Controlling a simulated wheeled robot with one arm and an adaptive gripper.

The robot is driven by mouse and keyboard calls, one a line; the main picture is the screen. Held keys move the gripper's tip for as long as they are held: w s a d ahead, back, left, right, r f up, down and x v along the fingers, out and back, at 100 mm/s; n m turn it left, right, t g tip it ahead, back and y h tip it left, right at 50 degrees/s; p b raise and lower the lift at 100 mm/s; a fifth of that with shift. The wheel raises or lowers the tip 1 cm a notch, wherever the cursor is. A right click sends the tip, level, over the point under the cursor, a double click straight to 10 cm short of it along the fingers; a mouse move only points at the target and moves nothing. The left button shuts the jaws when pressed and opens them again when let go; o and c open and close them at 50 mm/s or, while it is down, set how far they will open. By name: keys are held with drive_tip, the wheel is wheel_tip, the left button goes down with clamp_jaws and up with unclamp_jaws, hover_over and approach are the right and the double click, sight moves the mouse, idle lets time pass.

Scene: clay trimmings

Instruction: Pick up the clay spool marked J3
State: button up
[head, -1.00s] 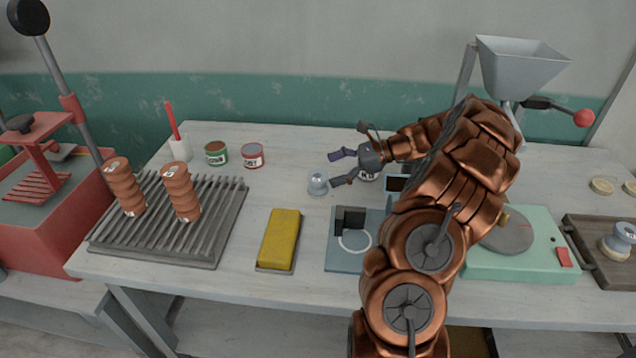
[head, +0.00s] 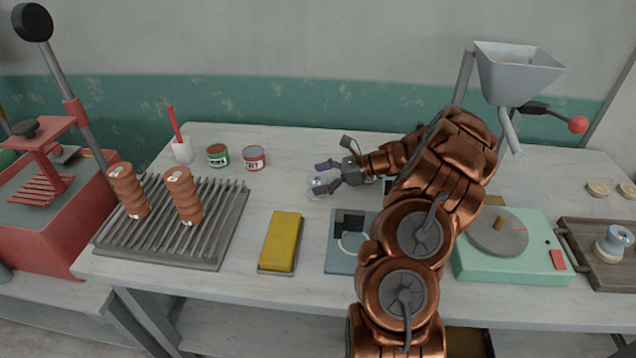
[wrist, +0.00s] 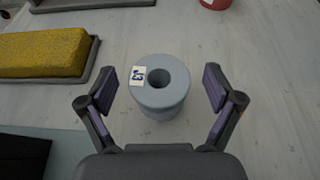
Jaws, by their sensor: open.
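The clay spool marked J3 (wrist: 160,96) is pale blue-grey with a round hole in its top and a small white label reading J3. In the wrist view it stands upright on the table between the two fingers of my gripper (wrist: 160,90), which is open, with a gap on each side. In the head view my gripper (head: 325,174) is around the spool (head: 318,187), partly in front of it. The spool's lower far side is hidden.
A yellow sponge block (head: 285,242) lies in front-left, and a ribbed grey rack (head: 225,225) with two copper-coloured spools is further left. Two small tins (head: 254,158) stand behind. A green scale-like device (head: 515,262) and a wooden tray (head: 580,265) holding another blue-grey spool are right.

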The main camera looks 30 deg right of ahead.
drive_tip(key=shift+w+a, duration=0.1)
drive_tip(key=shift+a, duration=0.05)
drive_tip(key=c, duration=1.5)
drive_tip(key=shift+o, duration=0.2)
